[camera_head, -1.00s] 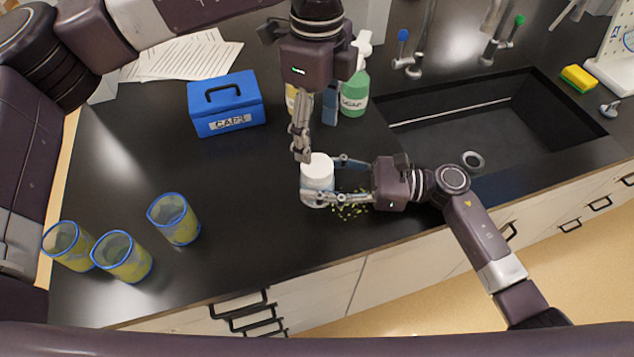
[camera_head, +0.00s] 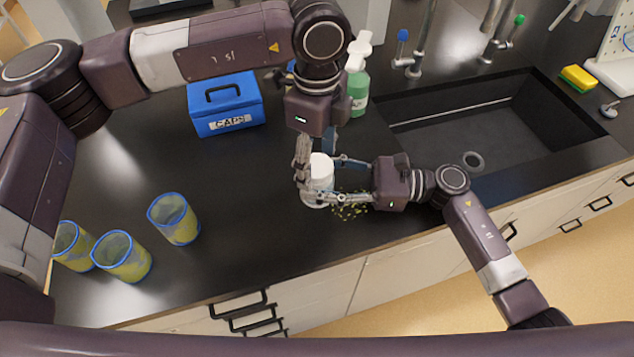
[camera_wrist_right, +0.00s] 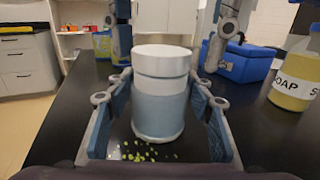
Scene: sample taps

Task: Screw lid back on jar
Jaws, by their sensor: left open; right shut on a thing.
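The jar (camera_head: 314,199) stands on the black counter with the white lid (camera_head: 319,167) on its top. The lid also shows in the right wrist view (camera_wrist_right: 161,62), level on the jar; whether its thread is engaged cannot be told. My right gripper (camera_head: 322,181) comes from the right and is shut on the jar's body, a finger on each side. My left gripper (camera_head: 314,164) points down from above. Its fingers are open on either side of the lid, as the right wrist view shows; contact is not clear. The left arm partly hides the lid's far side in the head view.
Small yellow-green bits (camera_head: 350,212) lie beside the jar. A blue CAPS box (camera_head: 225,104) and a green soap bottle (camera_head: 358,92) stand behind. Several faucets and a sink (camera_head: 480,125) are at right. Blue-rimmed cups (camera_head: 122,258) stand at front left.

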